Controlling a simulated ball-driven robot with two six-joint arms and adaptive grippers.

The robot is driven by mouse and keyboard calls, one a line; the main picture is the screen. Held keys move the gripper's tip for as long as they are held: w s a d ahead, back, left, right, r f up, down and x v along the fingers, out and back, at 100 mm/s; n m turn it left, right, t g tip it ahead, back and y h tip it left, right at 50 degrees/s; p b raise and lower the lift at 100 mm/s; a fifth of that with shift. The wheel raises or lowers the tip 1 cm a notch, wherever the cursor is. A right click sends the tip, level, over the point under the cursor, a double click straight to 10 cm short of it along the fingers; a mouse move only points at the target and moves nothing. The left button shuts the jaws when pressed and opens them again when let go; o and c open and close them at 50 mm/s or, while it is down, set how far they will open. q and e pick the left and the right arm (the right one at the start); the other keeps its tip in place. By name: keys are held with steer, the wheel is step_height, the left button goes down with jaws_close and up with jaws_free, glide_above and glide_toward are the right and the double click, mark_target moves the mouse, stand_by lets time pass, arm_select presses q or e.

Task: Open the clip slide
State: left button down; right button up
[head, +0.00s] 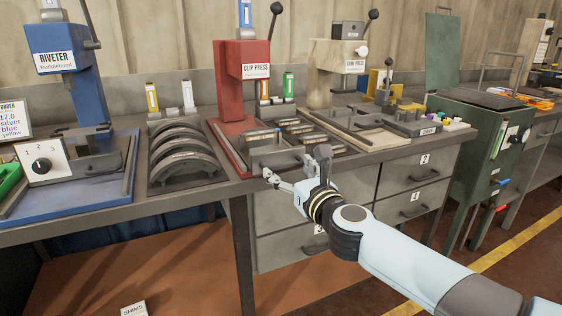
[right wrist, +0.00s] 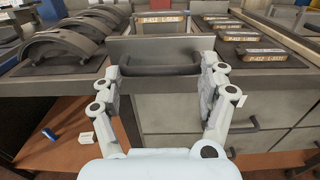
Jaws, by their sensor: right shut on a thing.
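The red clip press (head: 242,85) stands on the bench with its label facing me. The clip slide (head: 272,159) is a grey box-like part at its base; its flat front (right wrist: 188,46) and dark bar handle (right wrist: 155,70) show in the right wrist view. My right gripper (head: 296,166) is at the bench's front edge, with one finger on each side of the handle in the right wrist view (right wrist: 162,88). It is shut on the handle. Clips inside the slide cannot be made out. My left gripper is out of view.
Curved brake shoes (head: 182,155) lie in a tray left of the press. Labelled parts (head: 300,130) lie in a dark tray to its right. Grey drawers (head: 410,170) are below the bench. The blue riveter (head: 60,60) stands at left.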

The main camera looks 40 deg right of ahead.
steer(key=shift+d+v, duration=0.2)
steer(key=shift+v, duration=0.75)
jaws_close()
steer(key=shift+c, duration=0.3)
jaws_free()
steer(key=shift+f, duration=0.1)
steer(key=o, duration=1.6)
steer(key=shift+a, duration=0.1)
steer(key=v, duration=1.2)
steer(key=shift+w, duration=0.1)
steer(key=shift+c, duration=0.2)
